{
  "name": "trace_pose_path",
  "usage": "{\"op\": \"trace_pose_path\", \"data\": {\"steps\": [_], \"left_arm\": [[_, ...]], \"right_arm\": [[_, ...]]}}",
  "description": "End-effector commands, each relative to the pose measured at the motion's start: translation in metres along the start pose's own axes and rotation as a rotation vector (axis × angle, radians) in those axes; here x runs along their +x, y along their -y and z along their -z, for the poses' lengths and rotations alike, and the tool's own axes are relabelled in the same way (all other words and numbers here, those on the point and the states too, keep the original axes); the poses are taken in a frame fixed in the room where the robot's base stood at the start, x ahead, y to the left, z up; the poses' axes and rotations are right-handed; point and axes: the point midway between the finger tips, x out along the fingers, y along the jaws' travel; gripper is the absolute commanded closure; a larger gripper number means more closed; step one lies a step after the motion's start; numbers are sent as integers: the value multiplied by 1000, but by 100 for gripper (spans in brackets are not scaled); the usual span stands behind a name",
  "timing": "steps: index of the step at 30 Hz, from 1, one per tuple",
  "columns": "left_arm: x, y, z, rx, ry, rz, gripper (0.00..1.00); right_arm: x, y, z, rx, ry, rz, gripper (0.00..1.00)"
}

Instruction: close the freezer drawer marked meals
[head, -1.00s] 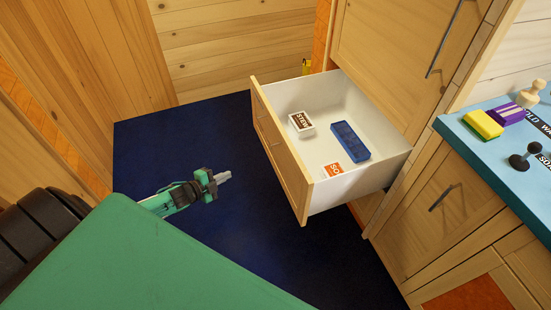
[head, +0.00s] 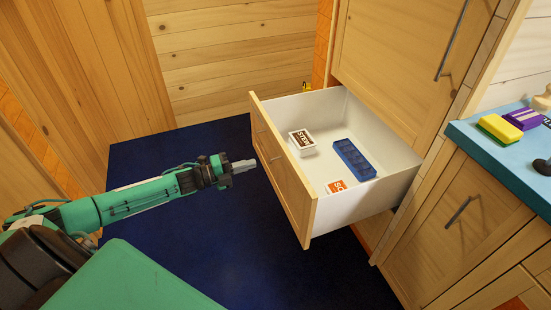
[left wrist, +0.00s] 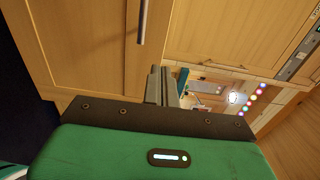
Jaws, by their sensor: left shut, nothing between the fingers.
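The drawer (head: 284,180) stands pulled out from the tall wooden cabinet, its front facing left toward my arm. No "meals" marking is readable on it. Inside lie a box marked STEW (head: 302,142), a blue tray (head: 353,159) and an orange-and-white packet (head: 336,187). My left gripper (head: 252,164) is shut and empty, pointing at the drawer front with its fingertips just short of it; I cannot tell whether they touch. In the left wrist view the shut fingers (left wrist: 161,86) point at a wooden panel with a bar handle (left wrist: 142,22). My right gripper is not in view.
A blue counter (head: 490,150) at the right holds a yellow sponge (head: 499,128), a purple block (head: 523,119) and other items. A closed cabinet door (head: 400,60) is above the drawer. Dark blue floor (head: 200,240) lies open left of and below the drawer.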

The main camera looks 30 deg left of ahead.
Motion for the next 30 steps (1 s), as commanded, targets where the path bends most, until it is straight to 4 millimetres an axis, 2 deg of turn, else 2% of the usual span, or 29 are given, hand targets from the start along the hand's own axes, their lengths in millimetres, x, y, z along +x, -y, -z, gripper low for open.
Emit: {"op": "trace_pose_path", "data": {"steps": [12,18,24,30], "left_arm": [[63,1,0,0,-1,3,100],[85,1,0,0,0,2,100],[94,0,0,0,0,0,100],[95,0,0,-1,0,0,100]], "right_arm": [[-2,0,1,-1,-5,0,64],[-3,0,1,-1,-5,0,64],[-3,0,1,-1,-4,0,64],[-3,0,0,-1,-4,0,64]]}}
